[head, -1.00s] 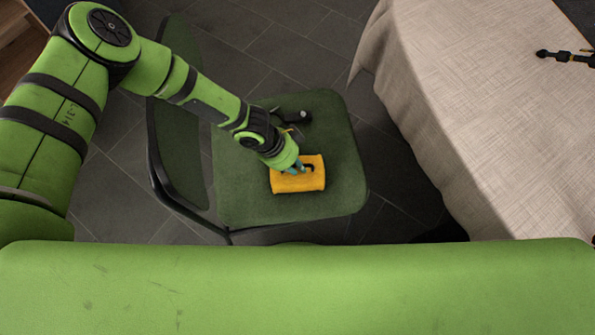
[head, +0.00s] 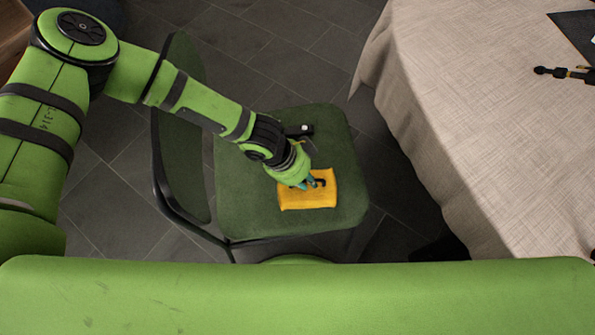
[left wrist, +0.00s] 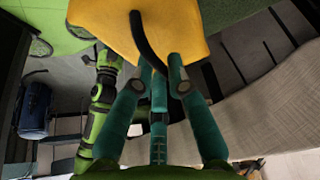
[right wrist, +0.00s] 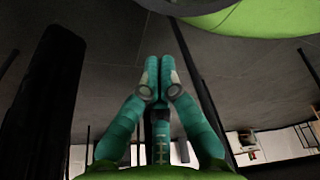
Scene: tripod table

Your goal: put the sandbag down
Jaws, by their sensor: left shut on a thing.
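The sandbag (head: 322,200) is a yellow, roughly square bag with a black strap handle. In the head view it shows against the green chair seat (head: 245,205); I cannot tell whether it touches the seat. My left gripper (head: 308,184) is above the bag, shut on its strap. In the left wrist view the bag (left wrist: 195,30) is at the top, with the strap running between the teal fingers (left wrist: 155,68). In the right wrist view my right gripper (right wrist: 160,75) has its fingertips together, with nothing visible between them.
The chair's backrest (head: 180,150) stands on the left of the seat. A cloth-covered table (head: 470,110) is on the right, with a black tool-like item (head: 565,73) and a dark sheet (head: 575,30) on it. Grey tiled floor (head: 270,60) lies between.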

